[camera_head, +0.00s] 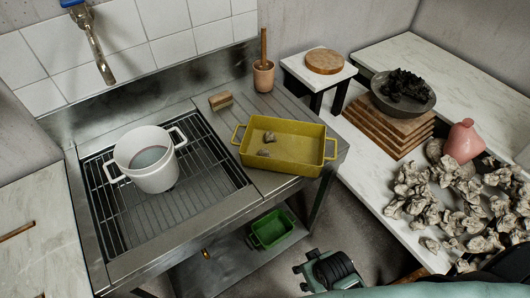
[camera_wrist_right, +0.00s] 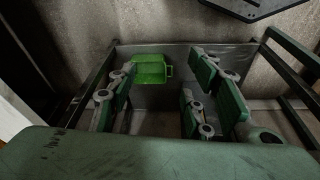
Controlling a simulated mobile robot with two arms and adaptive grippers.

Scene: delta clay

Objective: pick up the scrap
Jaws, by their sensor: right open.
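Two small grey-brown lumps (camera_head: 267,153), which look like scrap, lie apart inside a yellow two-handled tray (camera_head: 293,168) on the metal counter. Many crumpled pale pieces (camera_head: 465,215) are heaped on the right-hand table; I cannot tell which of these the scrap is. My right gripper (camera_head: 301,278) is low in front of the counter, below and to the right of the tray, over the floor. Its fingers are apart with nothing between them in the right wrist view (camera_wrist_right: 160,98). My left gripper does not show.
A white pot (camera_head: 150,175) stands on the sink rack. A small green bin (camera_head: 271,229) sits on the lower shelf and shows in the wrist view (camera_wrist_right: 152,69). Stacked boards (camera_head: 390,130) carry a dark bowl (camera_head: 410,103). A pink vase (camera_head: 463,141) stands near the heap.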

